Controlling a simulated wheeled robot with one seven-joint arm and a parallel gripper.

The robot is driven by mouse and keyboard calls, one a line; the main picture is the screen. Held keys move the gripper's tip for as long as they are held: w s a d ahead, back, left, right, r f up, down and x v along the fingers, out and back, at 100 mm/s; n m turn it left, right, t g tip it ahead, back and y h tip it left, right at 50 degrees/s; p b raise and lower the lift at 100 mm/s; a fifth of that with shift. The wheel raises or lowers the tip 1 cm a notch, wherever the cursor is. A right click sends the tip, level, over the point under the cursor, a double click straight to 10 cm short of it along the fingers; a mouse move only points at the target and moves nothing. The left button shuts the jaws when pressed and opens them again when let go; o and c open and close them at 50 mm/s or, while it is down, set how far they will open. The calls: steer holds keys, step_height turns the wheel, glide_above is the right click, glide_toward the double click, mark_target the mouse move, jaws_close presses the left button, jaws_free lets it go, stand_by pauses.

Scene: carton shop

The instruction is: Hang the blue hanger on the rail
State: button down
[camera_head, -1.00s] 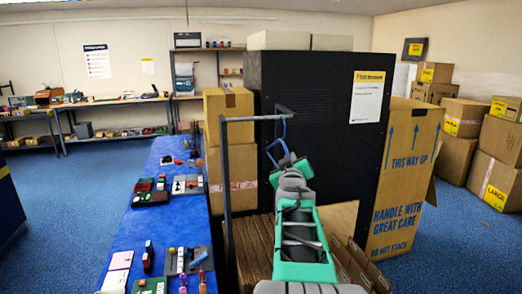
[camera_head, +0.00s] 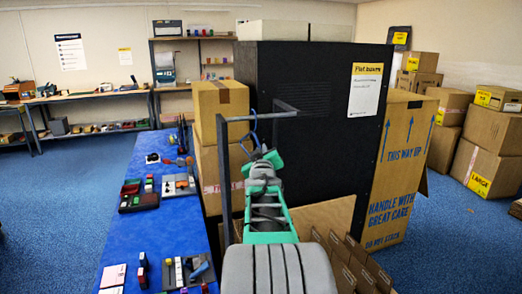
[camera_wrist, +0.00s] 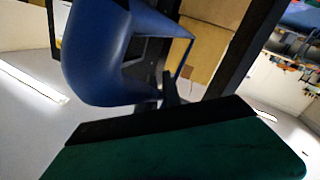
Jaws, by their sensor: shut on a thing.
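The blue hanger (camera_head: 251,138) is held upright at the tip of my gripper (camera_head: 264,157), with its hook near the height of the rail. The rail (camera_head: 236,119) is a dark grey bar on a post. In the head view the hanger's top overlaps the bar, but I cannot tell whether the hook is over it or touching it. In the wrist view the hanger (camera_wrist: 98,52) is large and close, above a green and black finger (camera_wrist: 180,150). A dark bar (camera_wrist: 243,45) runs behind it. My gripper is shut on the hanger; its grip point is partly hidden.
A black cabinet (camera_head: 315,130) stands close behind the rail. A blue table (camera_head: 165,220) with small parts is on the left. Open floor (camera_head: 75,190) lies farther left.

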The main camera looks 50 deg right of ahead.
steer(key=w+d+f+p, duration=0.1)
steer(key=w+d+f, duration=0.1)
steer(key=w, duration=0.3)
steer(key=shift+w+d+f, duration=0.15)
steer(key=shift+d, duration=0.25)
stand_by(0.3)
steer(key=c, duration=1.4)
jaws_free()
steer(key=shift+c, duration=0.2)
